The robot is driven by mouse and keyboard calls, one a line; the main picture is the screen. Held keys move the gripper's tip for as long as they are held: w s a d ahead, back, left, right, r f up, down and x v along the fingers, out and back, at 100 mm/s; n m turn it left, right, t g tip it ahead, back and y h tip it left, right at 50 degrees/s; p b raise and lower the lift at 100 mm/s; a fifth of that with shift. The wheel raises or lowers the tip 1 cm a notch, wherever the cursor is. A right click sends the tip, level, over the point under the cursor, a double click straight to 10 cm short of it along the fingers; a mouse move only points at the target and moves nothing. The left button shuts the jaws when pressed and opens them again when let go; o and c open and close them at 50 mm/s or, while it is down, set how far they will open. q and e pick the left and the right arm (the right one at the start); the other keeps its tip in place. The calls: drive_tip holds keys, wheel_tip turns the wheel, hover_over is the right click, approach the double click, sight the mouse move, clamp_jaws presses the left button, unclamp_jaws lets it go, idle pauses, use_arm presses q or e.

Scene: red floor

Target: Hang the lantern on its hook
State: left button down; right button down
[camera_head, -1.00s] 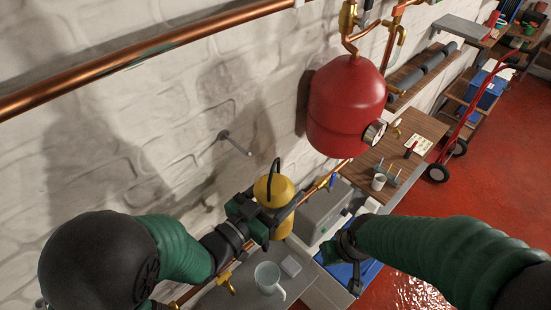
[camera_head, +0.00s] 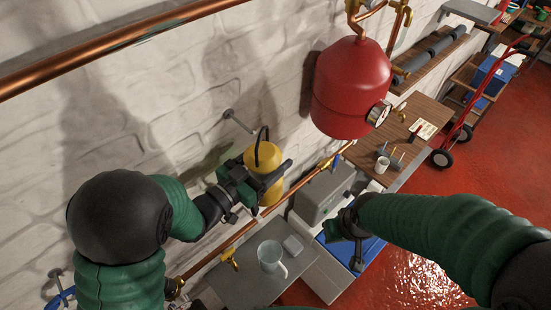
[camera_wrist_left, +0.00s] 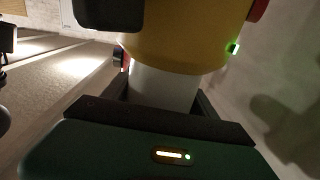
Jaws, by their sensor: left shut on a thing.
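A yellow lantern (camera_head: 264,155) with a thin dark loop handle (camera_head: 259,140) is held roughly upright close to the wall. My left gripper (camera_head: 262,184) is shut on it from the left. The left wrist view shows the lantern's yellow body (camera_wrist_left: 185,40) and its pale lower part (camera_wrist_left: 163,87) between the fingers. A grey metal hook (camera_head: 238,122) sticks out of the white wall. The handle's top is just right of and slightly below the hook's end in the head view; I cannot tell the depth gap. My right gripper (camera_head: 343,232) hangs at lower centre, its fingers unclear.
A red tank (camera_head: 350,85) with a gauge is right of the lantern. A copper pipe (camera_head: 245,228) runs along the wall below it, another above. A grey table (camera_head: 240,285) with a clear jug (camera_head: 271,257) is underneath. Open red floor lies at right.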

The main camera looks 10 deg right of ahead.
use_arm(q)
drive_tip(key=shift+a+r, duration=0.25)
drive_tip(key=shift+w+a, duration=0.1)
drive_tip(key=shift+w, duration=0.2)
drive_tip(key=shift+w+a+f, duration=0.15)
drive_tip(key=shift+w+a, duration=0.05)
drive_tip(key=shift+w, duration=0.35)
drive_tip(key=shift+w+a+f, duration=0.15)
drive_tip(key=shift+w+a, duration=0.05)
drive_tip(key=shift+w, duration=0.3)
drive_tip(key=shift+w+a+f+b, duration=0.3)
drive_tip(key=shift+a+f+b, duration=0.1)
drive_tip(key=shift+a+b, duration=0.15)
drive_tip(key=shift+b, duration=0.05)
use_arm(e)
drive_tip(key=shift+s+f, duration=0.3)
drive_tip(key=shift+f, duration=0.25)
